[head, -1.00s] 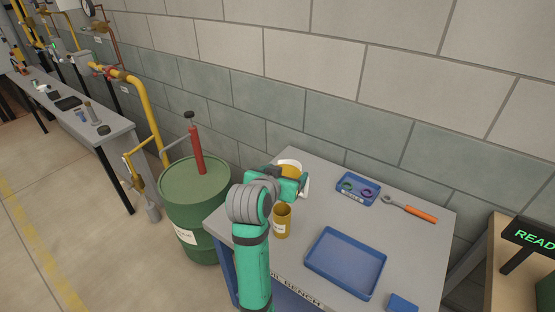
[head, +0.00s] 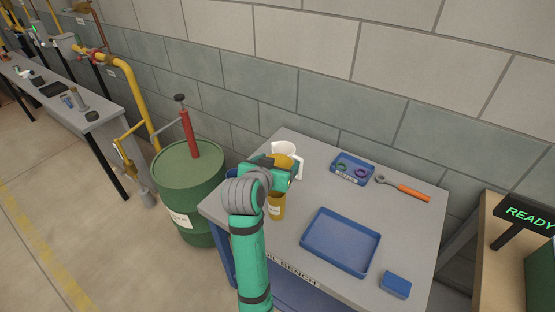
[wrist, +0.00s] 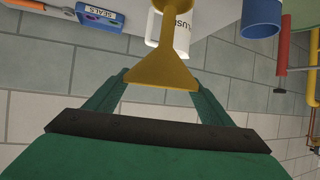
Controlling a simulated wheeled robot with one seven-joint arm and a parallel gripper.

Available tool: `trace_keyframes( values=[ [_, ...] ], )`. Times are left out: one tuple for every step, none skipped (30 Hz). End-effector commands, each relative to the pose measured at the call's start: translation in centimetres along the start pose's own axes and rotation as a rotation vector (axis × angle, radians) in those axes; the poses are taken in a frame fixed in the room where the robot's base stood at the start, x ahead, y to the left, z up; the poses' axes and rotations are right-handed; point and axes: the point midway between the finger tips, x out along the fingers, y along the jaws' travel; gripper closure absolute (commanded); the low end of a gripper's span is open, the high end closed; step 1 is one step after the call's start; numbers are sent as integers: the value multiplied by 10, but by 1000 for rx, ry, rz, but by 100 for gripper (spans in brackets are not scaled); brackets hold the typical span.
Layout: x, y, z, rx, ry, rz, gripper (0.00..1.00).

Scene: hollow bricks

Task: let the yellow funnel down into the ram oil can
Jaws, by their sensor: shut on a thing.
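The yellow funnel (head: 284,160) is in my gripper (head: 279,170), above the left part of the bench. In the wrist view my gripper (wrist: 160,86) is shut on the funnel (wrist: 162,72), its wide mouth between the fingers and its narrow end pointing away toward the bench. An amber can (head: 277,208) with a pale label stands on the bench just below and in front of my gripper in the head view. Its rim is hidden by the gripper. Its label is too small to read, so I cannot tell whether it is the ram oil can. The funnel appears apart from it.
A white jug (head: 290,149) stands behind the gripper. A blue cylinder (wrist: 262,18) shows in the wrist view. The bench (head: 310,195) also holds a seals tray (head: 352,178), a wrench (head: 402,189), an empty blue tray (head: 341,266) and a blue block (head: 396,285). A green drum (head: 187,200) stands left.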

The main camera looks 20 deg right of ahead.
Motion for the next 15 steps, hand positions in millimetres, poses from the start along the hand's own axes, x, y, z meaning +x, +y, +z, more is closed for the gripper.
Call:
trace_keyframes(
  values=[
    [1, 0, 2, 0, 0, 0, 47],
    [2, 0, 4, 0, 0, 0, 47],
    [3, 0, 6, 0, 0, 0, 47],
    [4, 0, 7, 0, 0, 0, 47],
    [4, 0, 9, 0, -1, 0, 47],
    [5, 0, 11, 0, -1, 0, 47],
    [6, 0, 12, 0, -1, 0, 47],
    [7, 0, 13, -1, -1, 0, 47],
    [8, 0, 15, -1, 0, 0, 47],
    [8, 0, 16, -1, 0, 0, 47],
    [9, 0, 17, -1, 0, 0, 47],
    [10, 0, 19, -1, 0, 0, 47],
    [10, 0, 21, -1, 0, 0, 47],
    [11, 0, 22, -1, 0, 0, 47],
    [12, 0, 24, -1, -1, 0, 47]
  ],
)
